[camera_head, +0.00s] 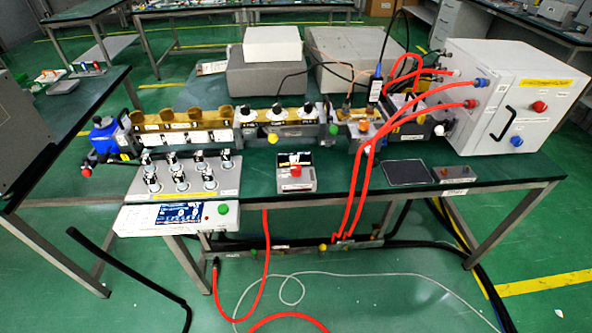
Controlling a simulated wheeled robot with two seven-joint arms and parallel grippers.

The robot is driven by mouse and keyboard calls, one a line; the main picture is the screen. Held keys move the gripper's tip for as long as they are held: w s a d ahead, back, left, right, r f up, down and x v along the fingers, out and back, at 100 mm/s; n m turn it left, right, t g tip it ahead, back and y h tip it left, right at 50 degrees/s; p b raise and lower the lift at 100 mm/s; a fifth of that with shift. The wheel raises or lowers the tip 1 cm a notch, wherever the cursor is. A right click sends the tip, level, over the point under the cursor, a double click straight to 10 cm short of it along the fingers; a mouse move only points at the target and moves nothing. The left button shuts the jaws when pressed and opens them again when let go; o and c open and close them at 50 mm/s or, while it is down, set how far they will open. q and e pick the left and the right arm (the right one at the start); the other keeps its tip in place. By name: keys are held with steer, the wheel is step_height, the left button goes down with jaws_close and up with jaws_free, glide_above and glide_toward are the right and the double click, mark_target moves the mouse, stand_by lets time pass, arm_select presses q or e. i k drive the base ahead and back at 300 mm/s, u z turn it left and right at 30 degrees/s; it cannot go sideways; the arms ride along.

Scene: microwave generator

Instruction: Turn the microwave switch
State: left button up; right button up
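A white cabinet (513,100) stands at the right end of the green bench, with a black handle, a red knob (539,106) and a blue knob (516,141) on its front. A white control unit (150,219) with a lit screen (180,212) and a green button (223,209) sits at the bench's front left. A small box (295,181) with a display and a red knob (296,171) stands mid-bench. I cannot tell which of these is the microwave switch, or how any knob is set. Neither of my grippers is in view.
A long waveguide assembly (230,126) runs along the bench. Red hoses (362,180) loop from the cabinet down past the front edge. Several dark-topped knobs (181,179) stand on a metal plate. A flat dark pad (406,172) lies at right. Cables cross the floor.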

mark_target(296, 169)
steer(key=u, duration=0.6)
steer(key=k, duration=0.6)
steer(key=u, duration=0.65)
